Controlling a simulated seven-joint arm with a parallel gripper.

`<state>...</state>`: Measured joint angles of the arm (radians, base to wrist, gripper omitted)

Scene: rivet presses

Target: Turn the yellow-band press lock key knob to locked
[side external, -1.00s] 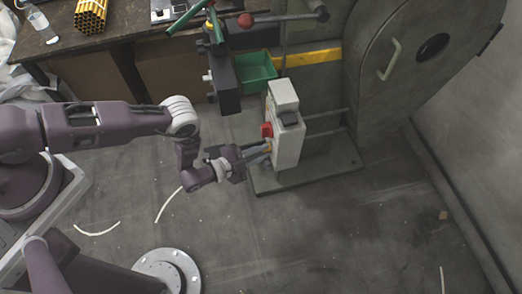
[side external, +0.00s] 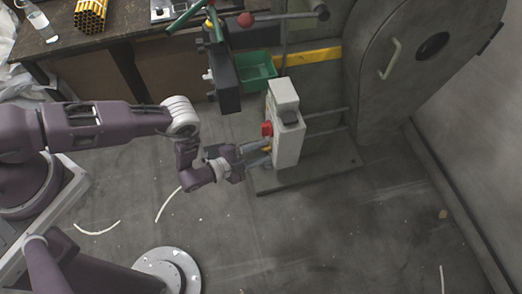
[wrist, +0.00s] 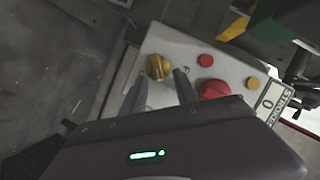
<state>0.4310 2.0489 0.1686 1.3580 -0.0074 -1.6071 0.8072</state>
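The gold-yellow key knob (wrist: 158,67) sits on the pale control box (side external: 288,138), towards the left of its panel in the wrist view. A small yellow patch of it shows between the fingers in the side view (side external: 266,149). My gripper (wrist: 162,76) is open, with one finger on each side just short of the knob. I see a gap between each finger and the knob; contact is not visible. The press (side external: 388,60) carries a yellow band (side external: 314,56) behind the box. The knob's lock marking cannot be read.
A large red button (wrist: 213,89) lies close to the right finger. A small red button (wrist: 206,60), a yellow button (wrist: 253,83) and a stroke counter (wrist: 268,103) share the panel. A green bin (side external: 256,71) stands behind the box. Floor before the box is clear.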

